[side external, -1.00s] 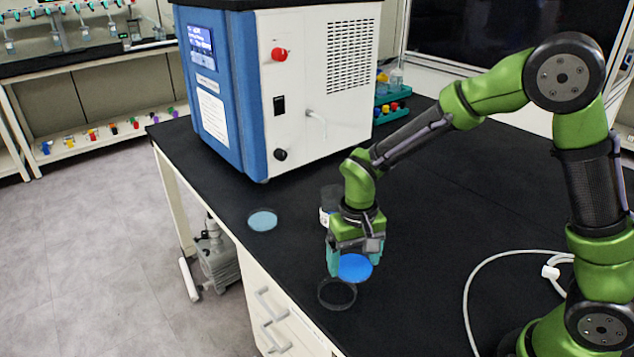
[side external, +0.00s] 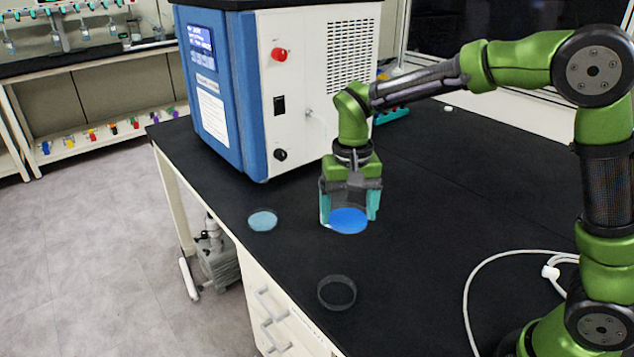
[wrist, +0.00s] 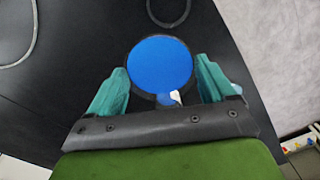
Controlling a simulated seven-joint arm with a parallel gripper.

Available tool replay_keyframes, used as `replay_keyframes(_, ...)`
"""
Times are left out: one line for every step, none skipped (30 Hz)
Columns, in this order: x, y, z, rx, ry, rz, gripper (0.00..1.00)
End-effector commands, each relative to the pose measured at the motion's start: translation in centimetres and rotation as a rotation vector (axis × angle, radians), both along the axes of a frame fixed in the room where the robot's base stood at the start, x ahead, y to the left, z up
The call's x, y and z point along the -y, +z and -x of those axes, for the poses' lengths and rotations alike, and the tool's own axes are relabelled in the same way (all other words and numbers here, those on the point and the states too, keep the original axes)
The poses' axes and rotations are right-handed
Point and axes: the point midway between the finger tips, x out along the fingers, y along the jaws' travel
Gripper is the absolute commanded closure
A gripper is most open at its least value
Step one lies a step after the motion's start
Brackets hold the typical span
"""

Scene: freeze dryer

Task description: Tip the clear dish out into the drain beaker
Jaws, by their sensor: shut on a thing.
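My gripper (side external: 348,213) is shut on a round clear dish with bright blue contents (side external: 348,221), and holds it above the bench, roughly level. In the wrist view the blue disc (wrist: 160,64) sits between the two teal fingers, with a thin dark rim around it. In the wrist view a small blue and white patch (wrist: 174,97), probably part of the beaker, shows just past the dish's edge. I cannot tell whether dish and beaker touch.
A shallow dish with pale blue contents (side external: 262,220) stands to the left. An empty dark-rimmed dish (side external: 337,293) lies near the bench's front edge. The freeze dryer (side external: 275,90) stands behind. A white hose (side external: 480,285) curves on the right.

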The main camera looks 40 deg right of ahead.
Motion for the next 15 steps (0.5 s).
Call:
replay_keyframes(0.2, 0.1, -0.9, -0.002, -0.04, -0.002, 0.47)
replay_keyframes(0.3, 0.2, -1.4, -0.002, -0.065, -0.003, 0.47)
replay_keyframes(0.5, 0.3, -2.1, -0.005, -0.103, -0.003, 0.47)
replay_keyframes(0.6, 0.4, -2.7, -0.005, -0.134, -0.004, 0.47)
replay_keyframes(0.7, 0.5, -3.3, -0.007, -0.166, -0.006, 0.47)
replay_keyframes(0.9, 0.6, -4.2, -0.009, -0.212, -0.007, 0.47)
replay_keyframes(1.1, 0.8, -4.8, -0.01, -0.248, -0.008, 0.47)
replay_keyframes(1.2, 0.9, -5.5, -0.012, -0.286, -0.008, 0.47)
replay_keyframes(1.5, 1.0, -6.4, -0.014, -0.336, -0.008, 0.47)
replay_keyframes(1.6, 1.0, -7.1, -0.014, -0.374, -0.008, 0.47)
replay_keyframes(1.8, 1.1, -7.7, -0.016, -0.411, -0.01, 0.47)
replay_keyframes(2.0, 1.2, -8.5, -0.018, -0.461, -0.009, 0.47)
replay_keyframes(2.2, 1.2, -9.2, -0.018, -0.498, -0.008, 0.47)
replay_keyframes(2.4, 1.3, -9.7, -0.018, -0.534, -0.008, 0.47)
replay_keyframes(2.5, 1.4, -10.5, -0.019, -0.581, -0.009, 0.47)
